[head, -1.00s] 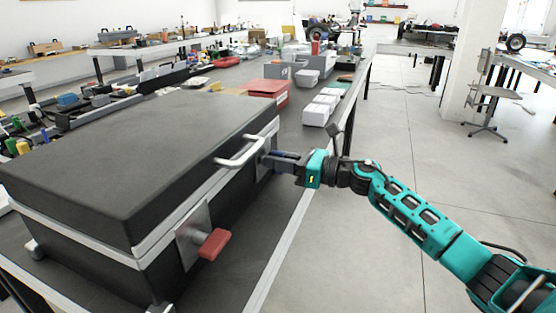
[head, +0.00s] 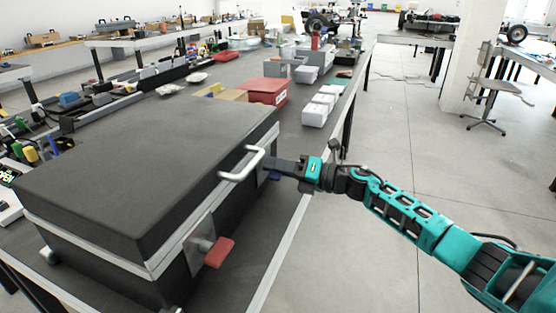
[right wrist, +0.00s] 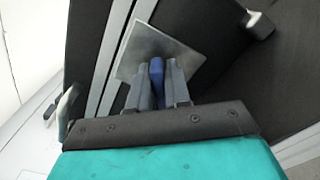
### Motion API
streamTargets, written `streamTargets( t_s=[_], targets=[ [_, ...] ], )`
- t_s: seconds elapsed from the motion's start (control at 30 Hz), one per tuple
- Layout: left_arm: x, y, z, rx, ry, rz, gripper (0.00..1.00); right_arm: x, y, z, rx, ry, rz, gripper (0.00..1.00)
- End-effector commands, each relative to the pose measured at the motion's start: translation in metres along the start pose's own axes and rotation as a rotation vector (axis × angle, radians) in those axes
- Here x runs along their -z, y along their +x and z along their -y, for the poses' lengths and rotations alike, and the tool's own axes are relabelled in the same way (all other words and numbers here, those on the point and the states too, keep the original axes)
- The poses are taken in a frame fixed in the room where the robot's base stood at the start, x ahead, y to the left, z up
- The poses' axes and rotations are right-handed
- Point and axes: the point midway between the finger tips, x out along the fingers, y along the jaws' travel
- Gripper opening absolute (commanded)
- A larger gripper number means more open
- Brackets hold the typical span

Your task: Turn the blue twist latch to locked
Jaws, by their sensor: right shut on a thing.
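The blue twist latch (head: 274,177) is on the front face of the black case (head: 150,150), near its far end. Only a small blue part shows under my gripper in the head view. In the right wrist view the blue latch handle (right wrist: 157,70) stands between the two grey fingers, in front of a metal plate (right wrist: 135,52). My right gripper (head: 278,168) is shut on it. A red latch handle (head: 219,252) on its own plate sits nearer on the same face. My left gripper is not in view.
A silver carrying handle (head: 244,165) sticks out between the two latches, close to my right gripper. The case stands on a dark bench with a pale edge (head: 283,240). A red bin (head: 266,91) and white boxes (head: 316,113) stand behind it.

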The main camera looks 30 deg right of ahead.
Motion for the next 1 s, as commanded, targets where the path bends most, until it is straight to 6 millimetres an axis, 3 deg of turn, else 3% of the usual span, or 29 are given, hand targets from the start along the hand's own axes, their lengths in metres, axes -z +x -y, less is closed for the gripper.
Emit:
streamTargets(
  t_s=[0.53,1.0],
  targets=[
    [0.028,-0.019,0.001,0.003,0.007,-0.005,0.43,-0.001,0.0,0.001,0.001,0.485,0.0,0.0],
    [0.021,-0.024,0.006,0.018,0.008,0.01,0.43,0.001,0.0,0.004,0.001,0.68,0.0,0.0]
  ],
)
